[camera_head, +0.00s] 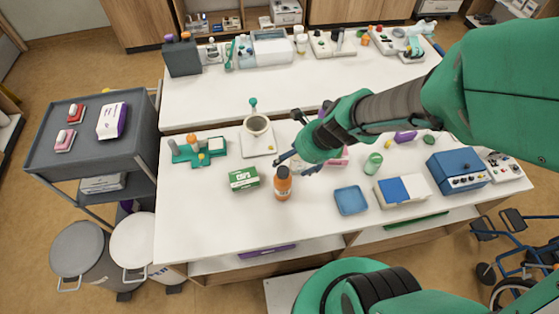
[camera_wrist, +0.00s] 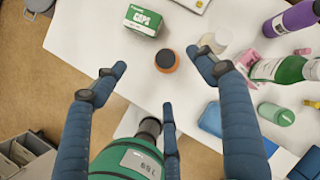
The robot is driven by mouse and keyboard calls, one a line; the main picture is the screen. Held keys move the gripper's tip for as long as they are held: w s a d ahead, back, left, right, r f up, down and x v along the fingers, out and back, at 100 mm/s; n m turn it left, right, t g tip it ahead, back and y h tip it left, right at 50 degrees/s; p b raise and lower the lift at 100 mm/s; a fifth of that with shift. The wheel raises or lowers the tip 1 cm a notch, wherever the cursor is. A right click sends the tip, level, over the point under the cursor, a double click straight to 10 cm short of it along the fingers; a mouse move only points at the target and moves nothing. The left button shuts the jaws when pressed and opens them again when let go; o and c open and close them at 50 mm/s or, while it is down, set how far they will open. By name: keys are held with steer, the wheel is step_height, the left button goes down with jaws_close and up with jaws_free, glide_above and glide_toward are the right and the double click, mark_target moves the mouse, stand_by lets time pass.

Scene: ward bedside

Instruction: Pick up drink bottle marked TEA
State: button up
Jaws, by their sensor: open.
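My gripper (camera_head: 296,163) is open and empty, just behind and above the orange bottle. In the wrist view its fingertips (camera_wrist: 156,62) spread to either side of that bottle without visible contact.
A green-and-white carton (camera_head: 244,179) stands close left of the orange bottle. A blue tray (camera_head: 351,200) and a green cup (camera_head: 373,163) are to the right. The table front left is clear.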

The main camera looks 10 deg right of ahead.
mark_target(287, 178)
step_height(287, 178, down, 6)
steer(key=d+m, duration=0.1)
steer(key=m, duration=0.5)
steer(key=shift+f+g+p, duration=0.15)
steer(key=shift+g+p, duration=0.15)
steer(key=shift+p, duration=0.1)
steer(key=shift+d, duration=0.1)
steer(key=shift+b+x, duration=1.95)
steer(key=shift+x, duration=2.3)
steer(key=shift+d, duration=0.15)
steer(key=shift+b+x, duration=1.2)
steer(key=shift+x, duration=1.45)
steer(key=shift+w+d, duration=0.1)
steer(key=c, duration=1.3)
